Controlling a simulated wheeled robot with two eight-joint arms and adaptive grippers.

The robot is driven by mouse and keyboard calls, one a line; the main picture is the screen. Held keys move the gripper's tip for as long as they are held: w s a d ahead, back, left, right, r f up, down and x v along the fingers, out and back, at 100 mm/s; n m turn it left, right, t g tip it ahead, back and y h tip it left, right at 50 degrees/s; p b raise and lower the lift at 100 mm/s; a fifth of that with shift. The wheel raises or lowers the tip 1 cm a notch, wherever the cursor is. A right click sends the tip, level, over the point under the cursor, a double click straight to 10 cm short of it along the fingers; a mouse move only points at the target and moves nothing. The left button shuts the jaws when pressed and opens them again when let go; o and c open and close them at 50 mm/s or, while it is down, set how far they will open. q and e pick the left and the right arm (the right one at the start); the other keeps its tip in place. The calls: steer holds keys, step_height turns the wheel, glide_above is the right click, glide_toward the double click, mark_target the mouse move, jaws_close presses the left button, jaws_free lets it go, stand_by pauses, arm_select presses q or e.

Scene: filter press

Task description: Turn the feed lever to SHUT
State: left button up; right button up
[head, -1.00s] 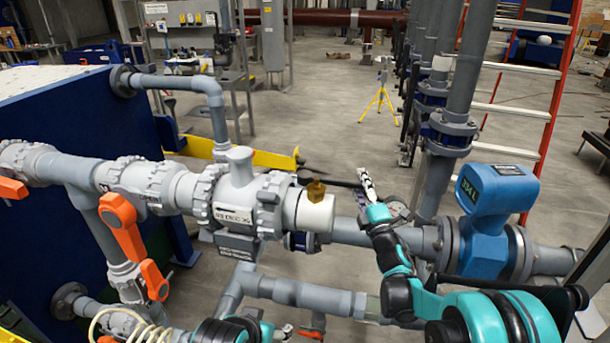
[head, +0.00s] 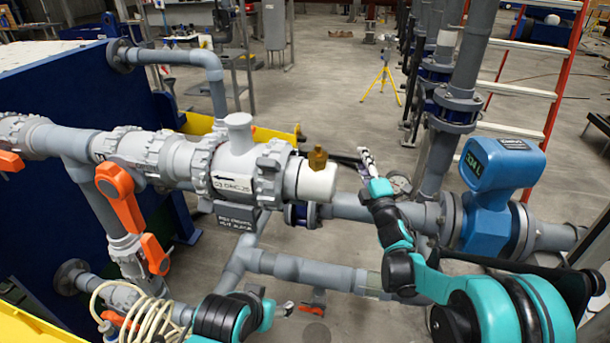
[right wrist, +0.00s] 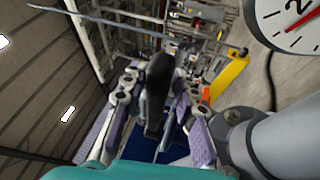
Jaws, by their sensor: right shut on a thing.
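The black lever handle (head: 345,159), taken to be the feed lever, shows behind the grey pipe assembly in the head view, roughly level. My right gripper (head: 367,161) is at its right end. In the right wrist view the dark handle (right wrist: 158,85) stands between the fingers of my right gripper (right wrist: 155,105), which is shut on it. The lever's pivot and any SHUT marking are hidden or too small to read. My left gripper (head: 286,308) is low in the head view, beside a small orange handle (head: 314,309); its jaws are too small to judge.
A grey pipe with a white end cap (head: 318,180) and brass fitting (head: 317,157) lies left of my right gripper. A blue meter (head: 502,165) stands to the right. A dial gauge (right wrist: 290,22) is close to my right wrist. Orange handles (head: 122,196) are at left.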

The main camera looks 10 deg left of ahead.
steer(key=shift+o, duration=0.2)
steer(key=shift+s+a, duration=0.15)
steer(key=shift+s, duration=0.6)
steer(key=shift+s+a, duration=0.1)
steer(key=shift+s, duration=0.65)
steer(key=shift+s+a+p, duration=0.1)
steer(key=shift+s+a, duration=0.15)
steer(key=shift+s, duration=0.4)
steer(key=shift+s+a+p, duration=0.1)
steer(key=shift+s+a, duration=0.15)
steer(key=shift+s, duration=0.4)
steer(key=shift+s+a+p, duration=0.1)
steer(key=shift+s+a, duration=0.15)
steer(key=shift+s, duration=0.4)
steer(key=shift+c, duration=0.4)
steer(key=shift+s+a, duration=0.65)
steer(key=shift+s, duration=0.2)
steer(key=shift+s+a, duration=0.6)
steer(key=shift+s, duration=0.25)
steer(key=shift+s+a+r+p, duration=0.1)
steer(key=shift+s+a+p, duration=0.3)
steer(key=shift+s+a, duration=1.15)
steer(key=shift+a, duration=0.3)
steer(key=shift+c, duration=0.5)
steer(key=shift+s+a, duration=0.55)
steer(key=shift+a, duration=0.2)
jaws_close()
steer(key=s+a+b, duration=0.1)
steer(key=a, duration=0.7)
steer(key=shift+s+a, duration=0.15)
